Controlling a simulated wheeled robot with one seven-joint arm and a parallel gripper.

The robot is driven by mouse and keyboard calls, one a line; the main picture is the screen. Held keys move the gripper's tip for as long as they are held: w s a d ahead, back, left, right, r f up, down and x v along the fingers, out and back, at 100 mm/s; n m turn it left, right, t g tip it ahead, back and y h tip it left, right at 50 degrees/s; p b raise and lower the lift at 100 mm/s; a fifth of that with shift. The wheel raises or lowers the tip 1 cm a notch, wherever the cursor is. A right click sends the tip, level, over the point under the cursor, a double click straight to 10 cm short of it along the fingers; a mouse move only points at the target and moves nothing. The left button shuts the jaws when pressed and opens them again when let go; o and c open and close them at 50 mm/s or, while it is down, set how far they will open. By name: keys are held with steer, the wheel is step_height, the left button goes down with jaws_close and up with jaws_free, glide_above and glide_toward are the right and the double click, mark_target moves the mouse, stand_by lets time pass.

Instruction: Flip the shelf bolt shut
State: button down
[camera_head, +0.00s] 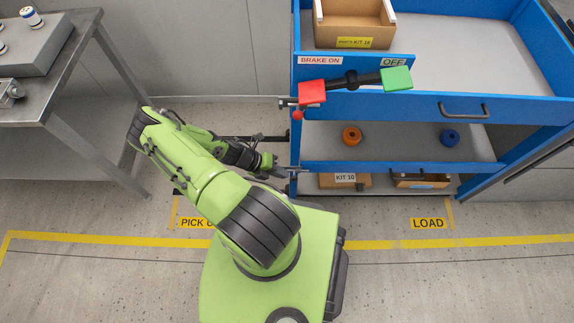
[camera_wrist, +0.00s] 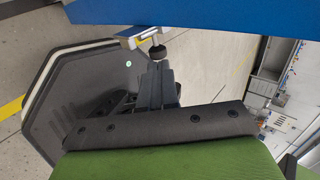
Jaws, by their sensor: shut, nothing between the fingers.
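The blue shelf cart (camera_head: 345,168) stands at the right, and its blue edge (camera_wrist: 200,14) crosses the top of the wrist view. In the wrist view a small metal bracket with a dark round knob, which looks like the shelf bolt (camera_wrist: 157,52), sits under that edge. My gripper (camera_head: 282,172) is at the cart's left side, near the lower shelf level. Its dark fingers (camera_wrist: 154,72) are shut and empty, with the tips just below the knob. I cannot tell whether they touch it. In the head view the bolt is too small to make out clearly.
A brake lever with red (camera_head: 312,93) and green (camera_head: 396,79) ends lies across the cart front above my gripper. Orange (camera_head: 352,136) and blue (camera_head: 450,137) parts sit on the middle shelf. A metal table (camera_head: 60,100) stands at left. The floor between is clear.

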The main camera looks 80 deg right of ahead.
steer(key=p+v, duration=0.2)
steer(key=v, duration=0.9)
steer(key=shift+w, duration=0.1)
steer(key=w+a+r+m+t+p, duration=0.1)
steer(key=w+a+r+m+t, duration=0.25)
steer(key=r, duration=0.55)
steer(key=w+a+r+m+t+y+p, duration=0.1)
steer(key=w+a+r+m, duration=0.25)
steer(key=w+r, duration=0.4)
steer(key=w+a+r+m+t+p, duration=0.1)
steer(key=w+a+r+m+t, duration=0.25)
steer(key=r, duration=0.65)
steer(key=a+r+m+t+p, duration=0.1)
steer(key=a+r+m, duration=0.1)
steer(key=a+r, duration=0.35)
steer(key=a+r+m+t+p, duration=0.1)
steer(key=a+r+m, duration=0.15)
steer(key=r, duration=0.55)
steer(key=s+a+r+m+t+y+p, duration=0.1)
steer(key=s+a+r+m+t, duration=0.3)
steer(key=s+a+r, duration=0.3)
steer(key=s+r+m, duration=0.1)
steer(key=s+r, duration=0.1)
steer(key=s, duration=0.1)
steer(key=shift+s+r+p, duration=0.15)
steer(key=shift+r+p, duration=0.05)
steer(key=shift+p, duration=0.1)
steer(key=shift+a, duration=0.15)
